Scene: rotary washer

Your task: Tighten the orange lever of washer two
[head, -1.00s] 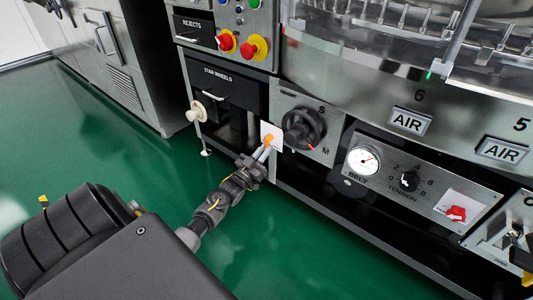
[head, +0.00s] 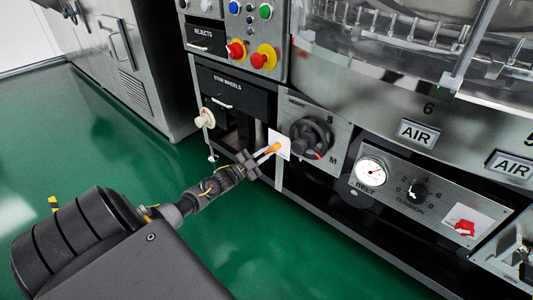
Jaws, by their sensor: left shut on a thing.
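The orange lever (head: 275,148) sits on a small white plate (head: 281,139) on the washer's front, left of the black dial. It points down and to the left. My left gripper (head: 266,153) reaches in from the left with its fingers shut on the lever's lower end. The fingers hide part of the lever. My right gripper is not in view.
A black dial (head: 311,136) is just right of the lever. A panel with a gauge (head: 372,171), a tension knob (head: 416,191) and a red lever (head: 464,228) lies further right. A white knob (head: 204,119) is at left. Green floor (head: 110,150) is clear.

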